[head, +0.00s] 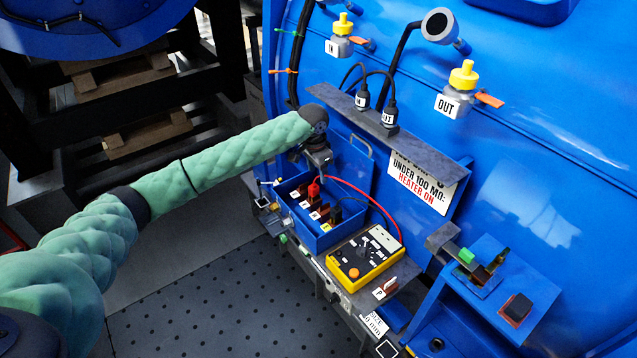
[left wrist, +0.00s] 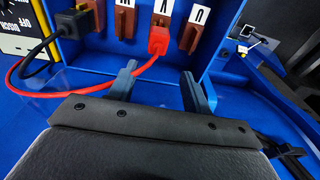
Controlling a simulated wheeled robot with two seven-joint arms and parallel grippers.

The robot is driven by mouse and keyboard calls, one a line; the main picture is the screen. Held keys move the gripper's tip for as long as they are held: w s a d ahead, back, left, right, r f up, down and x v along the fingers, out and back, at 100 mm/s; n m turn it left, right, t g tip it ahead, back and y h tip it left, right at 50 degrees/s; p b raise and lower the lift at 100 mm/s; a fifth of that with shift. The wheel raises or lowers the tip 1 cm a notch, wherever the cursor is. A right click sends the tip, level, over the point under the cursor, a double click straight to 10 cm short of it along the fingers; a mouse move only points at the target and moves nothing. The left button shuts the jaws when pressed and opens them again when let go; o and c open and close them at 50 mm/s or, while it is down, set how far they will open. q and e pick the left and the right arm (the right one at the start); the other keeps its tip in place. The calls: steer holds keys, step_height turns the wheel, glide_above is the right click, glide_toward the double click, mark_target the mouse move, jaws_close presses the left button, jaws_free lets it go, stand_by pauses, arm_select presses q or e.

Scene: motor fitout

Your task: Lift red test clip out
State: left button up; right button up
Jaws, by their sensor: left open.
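The red test clip (head: 314,189) sits on a brown terminal in the blue terminal box (head: 283,188). In the left wrist view the red clip (left wrist: 158,41) is on a terminal between two others, its red lead curling left. My left gripper (head: 318,160) is just above the clip in the head view. In the left wrist view its two fingers (left wrist: 160,88) are apart, with nothing between them; the clip lies beyond the tips, nearer the left finger. The gripper partly hides the box's back corner in the head view. My right gripper is not in view.
A black clip (left wrist: 45,46) and lead lie beside the red one. A yellow tester (head: 366,258) stands right of the box. A grey shelf with two black cable plugs (head: 388,113) overhangs behind. A blue side table (head: 535,290) is at the right.

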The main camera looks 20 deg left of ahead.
mark_target(311, 188)
arm_select(q)
steer(key=s, duration=0.1)
steer(key=s+r, duration=0.1)
steer(key=shift+s+g, duration=0.35)
steer(key=shift+g, duration=0.05)
steer(key=shift+a+f+y, duration=0.15)
steer(key=shift+f+y, duration=0.05)
steer(key=shift+y, duration=0.1)
steer(key=shift+w+a+f+p, duration=0.1)
steer(key=shift+f+p, duration=0.15)
steer(key=shift+f, duration=0.25)
steer(key=shift+w+a+f+p, duration=0.1)
steer(key=shift+f+p, duration=0.15)
steer(key=shift+f, duration=0.55)
steer(key=shift+s+f, duration=0.1)
steer(key=f+p, duration=0.3)
steer(key=shift+s+a+f, duration=0.1)
steer(key=shift+a+f, duration=0.25)
steer(key=shift+f, duration=0.05)
steer(key=shift+f+p, duration=0.3)
steer(key=shift+f, duration=0.4)
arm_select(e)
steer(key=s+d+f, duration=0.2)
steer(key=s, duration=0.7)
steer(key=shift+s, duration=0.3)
arm_select(q)
jaws_close()
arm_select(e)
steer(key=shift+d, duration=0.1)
